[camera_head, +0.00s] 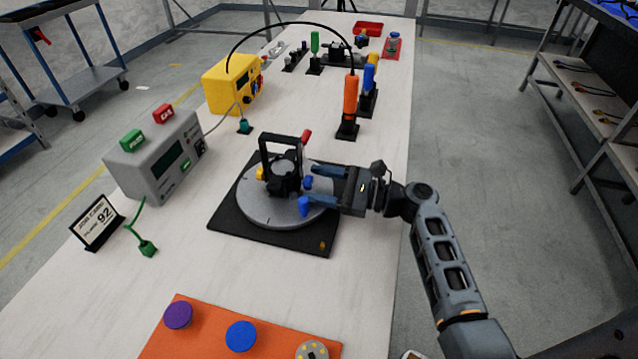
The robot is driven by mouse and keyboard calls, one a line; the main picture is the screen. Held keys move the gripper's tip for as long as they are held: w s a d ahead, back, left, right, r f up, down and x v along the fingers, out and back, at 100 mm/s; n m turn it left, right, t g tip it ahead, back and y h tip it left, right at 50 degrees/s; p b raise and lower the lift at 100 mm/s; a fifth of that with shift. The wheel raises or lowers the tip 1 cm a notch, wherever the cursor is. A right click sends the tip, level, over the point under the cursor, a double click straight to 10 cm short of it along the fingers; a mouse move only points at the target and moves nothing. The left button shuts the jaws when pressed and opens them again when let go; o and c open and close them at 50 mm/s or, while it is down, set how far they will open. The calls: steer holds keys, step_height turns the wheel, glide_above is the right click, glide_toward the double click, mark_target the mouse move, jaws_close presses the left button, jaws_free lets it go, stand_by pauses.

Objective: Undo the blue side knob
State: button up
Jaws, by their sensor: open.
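A black par can (282,176) with an upright black yoke (264,158) stands on a round grey turntable (258,207). A small blue knob (308,183) is at its right side. A second, brighter blue piece (304,206) shows just in front of it, low over the turntable; I cannot tell what it is fixed to. My gripper (313,184) comes in from the right, its two fingers open and pointing left. The blue knob appears between the fingertips; I cannot tell whether they touch it. A red knob (306,136) and a yellow knob (260,173) are also on the par can.
The turntable sits on a black base plate (228,225). A grey box (158,165) with green and red buttons and a yellow box (228,85) stand left. An orange tool (351,98) stands behind. An orange board (190,340) with knobs lies in front.

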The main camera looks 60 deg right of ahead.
steer(key=v, duration=0.7)
steer(key=shift+s+b, duration=0.25)
steer(key=shift+b, duration=0.15)
steer(key=m, duration=0.2)
steer(key=m+p, duration=0.1)
steer(key=m, duration=0.1)
steer(key=shift+d+m, duration=0.2)
steer(key=shift+m, duration=0.1)
steer(key=shift+w+a+m, duration=0.15)
steer(key=shift+w+m, duration=0.15)
steer(key=shift+x, duration=3.55)
steer(key=shift+c, duration=0.3)
